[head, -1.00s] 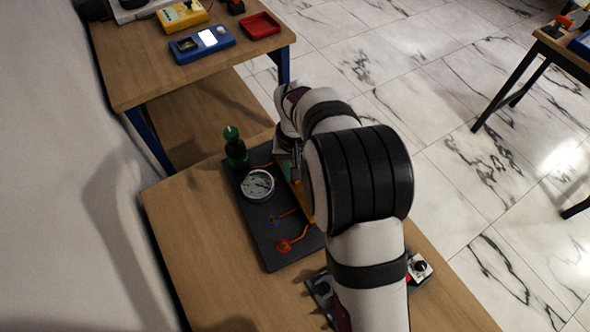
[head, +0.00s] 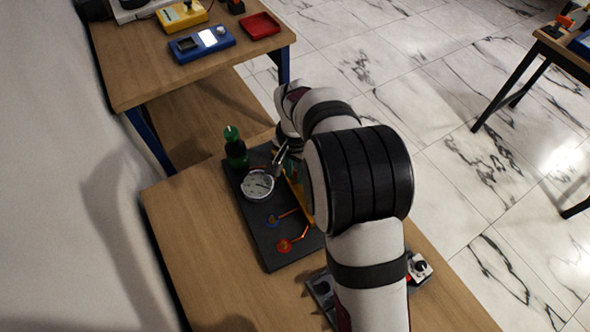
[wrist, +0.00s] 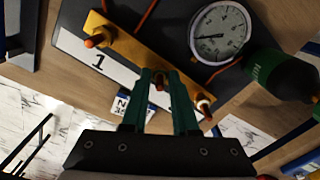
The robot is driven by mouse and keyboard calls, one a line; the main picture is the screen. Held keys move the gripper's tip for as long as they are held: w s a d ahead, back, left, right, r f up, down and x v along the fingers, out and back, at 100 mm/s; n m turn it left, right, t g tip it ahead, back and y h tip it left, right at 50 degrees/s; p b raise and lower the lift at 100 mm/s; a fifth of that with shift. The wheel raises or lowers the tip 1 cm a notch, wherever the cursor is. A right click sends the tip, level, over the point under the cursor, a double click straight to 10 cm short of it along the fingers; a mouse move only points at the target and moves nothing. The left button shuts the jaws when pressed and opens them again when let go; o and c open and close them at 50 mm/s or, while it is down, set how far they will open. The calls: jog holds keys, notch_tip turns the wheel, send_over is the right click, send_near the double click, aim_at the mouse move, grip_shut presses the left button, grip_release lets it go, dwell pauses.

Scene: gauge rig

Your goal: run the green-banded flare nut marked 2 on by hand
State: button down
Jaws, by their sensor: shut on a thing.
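In the wrist view, my gripper (wrist: 161,78) has its two green fingers shut on a small copper-coloured fitting, which I take to be the flare nut (wrist: 160,85), at the middle of the yellow bar (wrist: 125,42). The fingers hide most of the nut; its green band and mark cannot be made out. A white strip (wrist: 75,45) beside the bar reads 1 at its left; the rest is partly behind the fingers. In the head view, my arm hides the gripper's tips and most of the bar.
A round gauge (head: 257,185) and a green bottle (head: 236,150) stand on the dark board (head: 270,238), close to my gripper. Bare wood lies left of the board.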

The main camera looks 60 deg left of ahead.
dwell(0.3)
jog(key=c, duration=0.7)
grip_release()
notch_tip(320, 180, up, 16)
jog(key=shift+f, duration=0.1)
